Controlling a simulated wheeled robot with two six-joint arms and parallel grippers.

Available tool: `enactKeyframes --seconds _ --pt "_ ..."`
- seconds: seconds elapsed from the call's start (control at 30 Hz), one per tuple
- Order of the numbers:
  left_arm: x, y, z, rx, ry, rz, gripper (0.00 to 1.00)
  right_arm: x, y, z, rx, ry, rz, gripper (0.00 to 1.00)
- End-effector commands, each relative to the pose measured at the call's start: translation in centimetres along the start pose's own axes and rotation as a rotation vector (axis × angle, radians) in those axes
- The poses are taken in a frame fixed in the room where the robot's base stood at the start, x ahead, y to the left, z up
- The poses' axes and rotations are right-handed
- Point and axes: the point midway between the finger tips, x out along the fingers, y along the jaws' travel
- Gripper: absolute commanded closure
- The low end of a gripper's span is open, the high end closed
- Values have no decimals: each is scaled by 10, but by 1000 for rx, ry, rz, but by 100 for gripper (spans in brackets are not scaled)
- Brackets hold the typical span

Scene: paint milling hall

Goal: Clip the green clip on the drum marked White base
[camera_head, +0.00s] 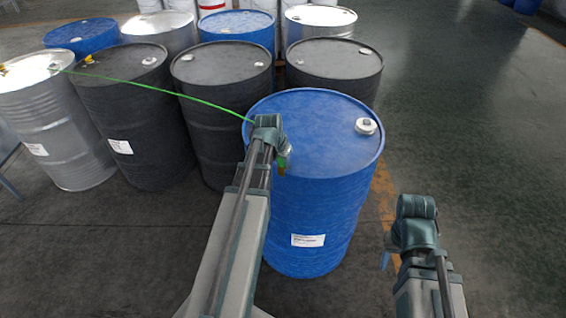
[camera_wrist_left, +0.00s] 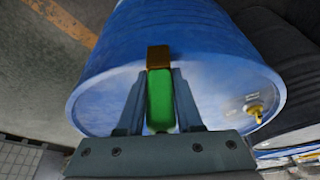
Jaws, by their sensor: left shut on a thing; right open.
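My left gripper (camera_head: 279,158) is shut on the green clip (camera_head: 284,162), in front of the near blue drum (camera_head: 314,215) at its upper left edge. In the left wrist view the green clip (camera_wrist_left: 160,103) sits between the fingers, its brass-coloured end (camera_wrist_left: 158,57) pointing at the blue drum (camera_wrist_left: 222,68). I cannot tell whether it touches the rim. A green cable (camera_head: 165,90) runs from the far-left silver drum (camera_head: 45,115) to my left gripper. My right gripper (camera_head: 388,258) is open and empty, right of the blue drum. Drum labels are too small to read.
Two dark drums (camera_head: 130,115) (camera_head: 217,115) stand left of the near blue drum, and another (camera_head: 338,72) stands behind it. More blue and silver drums fill the back. The blue drum has a white cap (camera_head: 366,126). The floor (camera_head: 480,130) at right is clear.

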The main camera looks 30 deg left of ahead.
Motion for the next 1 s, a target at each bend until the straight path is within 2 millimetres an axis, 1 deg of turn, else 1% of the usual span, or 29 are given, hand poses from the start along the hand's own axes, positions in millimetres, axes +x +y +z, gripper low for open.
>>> enactKeyframes --seconds 0.3,0.57,1.0 --pt "8 0 3 0 0 0 100 9 -1 0 0 0 0 50" --pt "3 0 1 0 0 0 100 3 0 0 0 0 0 50" --pt "-13 0 -5 0 0 0 100 -14 1 1 0 0 0 50"
